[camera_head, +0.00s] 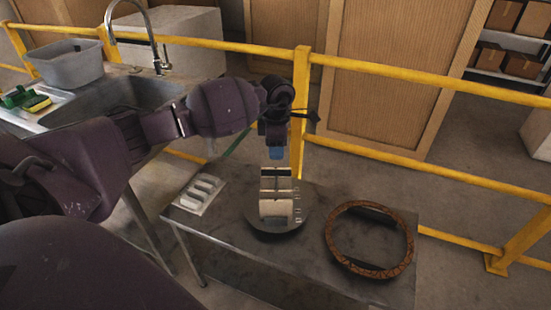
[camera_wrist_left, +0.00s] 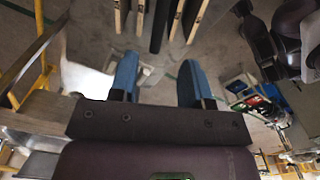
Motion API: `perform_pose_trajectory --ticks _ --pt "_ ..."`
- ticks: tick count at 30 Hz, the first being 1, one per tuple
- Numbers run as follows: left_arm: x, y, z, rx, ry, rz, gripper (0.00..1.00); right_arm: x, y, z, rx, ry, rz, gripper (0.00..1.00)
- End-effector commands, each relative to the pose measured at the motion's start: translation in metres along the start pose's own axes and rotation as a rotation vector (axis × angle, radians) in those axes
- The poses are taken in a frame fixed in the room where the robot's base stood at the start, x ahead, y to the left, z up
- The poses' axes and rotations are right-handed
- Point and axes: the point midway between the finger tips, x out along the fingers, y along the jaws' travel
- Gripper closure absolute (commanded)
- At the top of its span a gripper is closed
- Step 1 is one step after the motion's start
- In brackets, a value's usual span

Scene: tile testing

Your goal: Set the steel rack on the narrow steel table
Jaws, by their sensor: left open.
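A shiny steel piece with slots (camera_head: 276,195), which looks like the steel rack, stands upright on a round dark base. The base rests on a narrow steel table (camera_head: 235,232). My left gripper (camera_head: 277,153) points down just above the top of the shiny piece; I cannot tell whether they touch. In the left wrist view, its blue fingers (camera_wrist_left: 158,85) are spread apart with nothing gripped between them. My right gripper is not in view.
A brown ring (camera_head: 332,238) lies on the table's right part, and a pale ridged block (camera_head: 200,192) on its left. Yellow railing (camera_head: 400,70) runs behind. A sink counter (camera_head: 85,112) with a grey tub (camera_head: 66,66) stands at left.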

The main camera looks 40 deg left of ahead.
Motion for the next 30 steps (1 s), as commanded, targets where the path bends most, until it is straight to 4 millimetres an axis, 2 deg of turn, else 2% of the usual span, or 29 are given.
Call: perform_pose_trajectory --ticks 5,8,11,15,17,18,21,24,26,30 --pt "-0.013 -0.001 0.001 0.001 -0.003 -0.003 0.56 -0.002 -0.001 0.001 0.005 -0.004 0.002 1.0" --pt "-0.003 -0.014 0.008 0.001 -0.046 -0.043 0.56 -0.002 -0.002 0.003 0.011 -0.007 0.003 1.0" --pt "0.024 -0.049 0.029 -0.011 -0.177 -0.152 0.56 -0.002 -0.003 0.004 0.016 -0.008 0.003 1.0" --pt "0.058 -0.124 0.069 -0.115 -0.471 -0.409 0.56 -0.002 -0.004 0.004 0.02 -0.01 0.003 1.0" --pt "0.063 -0.155 0.084 -0.194 -0.603 -0.531 0.56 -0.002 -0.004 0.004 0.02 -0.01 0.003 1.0" --pt "0.063 -0.173 0.093 -0.259 -0.687 -0.611 0.56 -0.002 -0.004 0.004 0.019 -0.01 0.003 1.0" --pt "0.059 -0.207 0.108 -0.455 -0.881 -0.809 0.56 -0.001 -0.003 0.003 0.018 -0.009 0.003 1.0" --pt "0.051 -0.227 0.113 -0.698 -1.05 -0.996 0.56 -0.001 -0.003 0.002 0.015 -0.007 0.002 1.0" --pt "0.047 -0.232 0.111 -0.865 -1.139 -1.102 0.56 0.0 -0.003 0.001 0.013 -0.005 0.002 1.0" --pt "0.05 -0.232 0.091 -1.309 -1.295 -1.324 0.56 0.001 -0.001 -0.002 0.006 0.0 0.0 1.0"
